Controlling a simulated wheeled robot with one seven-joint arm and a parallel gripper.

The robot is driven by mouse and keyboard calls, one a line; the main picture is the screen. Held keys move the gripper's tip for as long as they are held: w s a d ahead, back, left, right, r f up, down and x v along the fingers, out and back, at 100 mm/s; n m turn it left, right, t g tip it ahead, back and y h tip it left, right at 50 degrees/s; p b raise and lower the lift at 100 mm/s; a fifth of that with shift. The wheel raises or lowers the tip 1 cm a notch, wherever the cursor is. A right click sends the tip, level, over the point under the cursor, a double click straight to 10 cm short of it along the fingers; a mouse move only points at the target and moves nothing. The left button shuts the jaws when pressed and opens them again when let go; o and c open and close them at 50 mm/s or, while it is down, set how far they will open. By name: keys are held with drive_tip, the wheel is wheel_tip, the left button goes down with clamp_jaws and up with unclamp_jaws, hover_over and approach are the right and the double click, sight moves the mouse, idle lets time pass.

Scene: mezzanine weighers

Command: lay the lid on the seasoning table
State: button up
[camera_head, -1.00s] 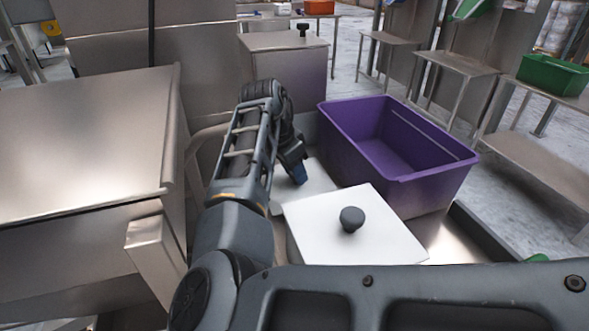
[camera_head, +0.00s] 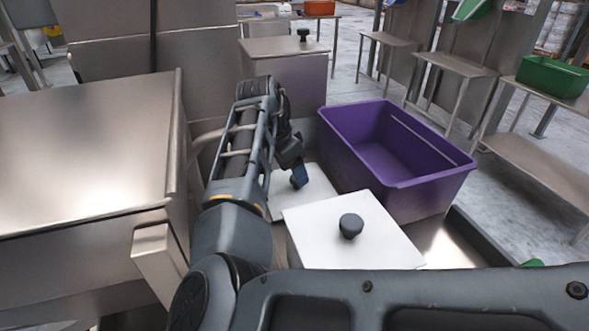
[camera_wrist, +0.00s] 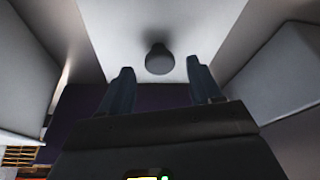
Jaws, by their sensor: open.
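A flat white lid (camera_head: 320,195) lies low behind a nearer white lid, left of the purple bin, partly covered by my arm. My gripper (camera_head: 299,178) points down over it. In the wrist view a dark round knob (camera_wrist: 158,60) stands on a pale lid (camera_wrist: 120,35), between and beyond the fingertips of my gripper (camera_wrist: 160,78). The fingers are open and spread on either side, with nothing held. The nearer square white lid (camera_head: 385,240) has its own dark knob and sits on a box. No label shows which surface is the seasoning table.
A purple bin (camera_head: 336,150) stands close on the right of my gripper. A steel worktop (camera_head: 80,150) with a bare top is on the left. A steel cabinet (camera_head: 285,65) with a knob stands behind. Steel benches and a green crate (camera_head: 552,76) are at the right.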

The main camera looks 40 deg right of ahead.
drive_tip(key=p+v, duration=0.6)
drive_tip(key=v, duration=0.3)
drive_tip(key=shift+r, duration=0.35)
drive_tip(key=shift+a, duration=0.1)
